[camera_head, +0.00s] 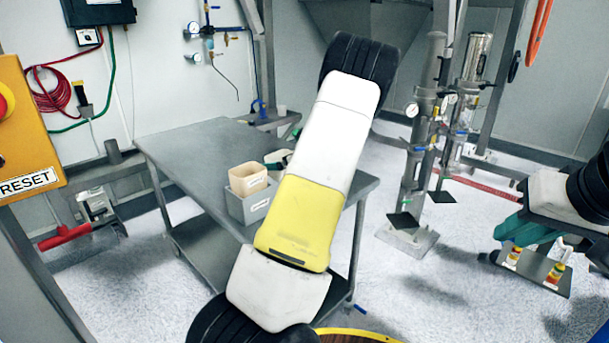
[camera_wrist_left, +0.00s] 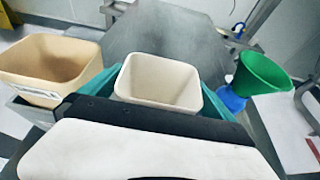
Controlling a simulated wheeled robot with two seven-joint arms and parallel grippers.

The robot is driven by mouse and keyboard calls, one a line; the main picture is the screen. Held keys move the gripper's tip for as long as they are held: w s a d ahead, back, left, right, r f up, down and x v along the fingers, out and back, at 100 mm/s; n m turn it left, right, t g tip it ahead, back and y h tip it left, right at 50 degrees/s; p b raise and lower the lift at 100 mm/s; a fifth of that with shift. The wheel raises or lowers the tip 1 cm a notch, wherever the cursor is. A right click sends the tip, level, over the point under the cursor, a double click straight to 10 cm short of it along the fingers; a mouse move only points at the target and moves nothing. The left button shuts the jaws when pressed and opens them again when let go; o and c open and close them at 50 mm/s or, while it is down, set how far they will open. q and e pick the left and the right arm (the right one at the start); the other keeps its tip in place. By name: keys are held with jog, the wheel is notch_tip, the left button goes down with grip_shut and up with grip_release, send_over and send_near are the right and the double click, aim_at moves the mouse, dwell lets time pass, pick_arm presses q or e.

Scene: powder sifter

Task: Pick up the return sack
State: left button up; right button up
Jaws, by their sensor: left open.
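No thing in view is clearly marked as the return sack. A tan open-topped container (camera_head: 247,178) sits in a labelled grey bin (camera_head: 238,205) on the metal table. It also shows at the left in the left wrist view (camera_wrist_left: 50,62).
The metal table (camera_head: 190,150) has free room at its left. A green funnel (camera_wrist_left: 263,75) on a blue base is right of the cream container. Steel pipework (camera_head: 420,140) stands behind right. A yellow RESET box (camera_head: 30,150) is at the left.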

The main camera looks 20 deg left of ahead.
pick_arm(q)
jog(key=c, duration=1.7)
